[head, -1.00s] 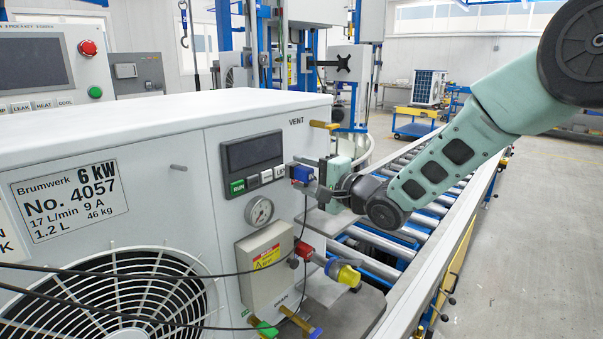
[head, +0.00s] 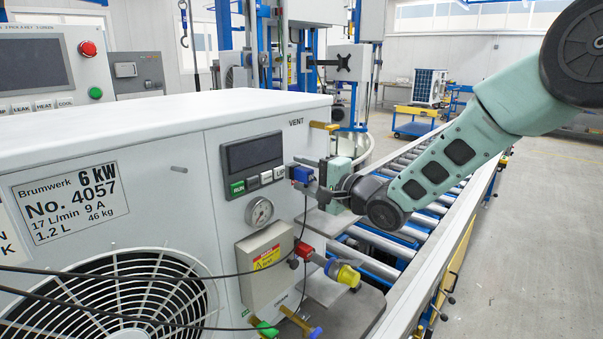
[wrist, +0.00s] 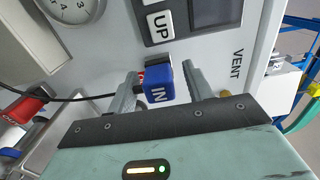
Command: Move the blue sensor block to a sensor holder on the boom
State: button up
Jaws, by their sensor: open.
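In the wrist view the block (wrist: 158,86) sits between my two fingers, with a visible gap to the right finger and little or none to the left one. My gripper (head: 318,187) is open around it; in the head view its fingers partly overlap the block. A dark cable runs from the block's area. I cannot make out a sensor holder or boom for certain.
A red sensor block (head: 304,250) sits lower on the unit beside a yellow-capped fitting (head: 345,274). A gauge (head: 259,212) and a grey box (head: 265,267) are close by. Black cables cross the unit's front. A roller conveyor (head: 400,230) runs to the right, with open floor beyond.

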aim_at(311, 177)
grip_shut()
jog(key=shift+v, duration=3)
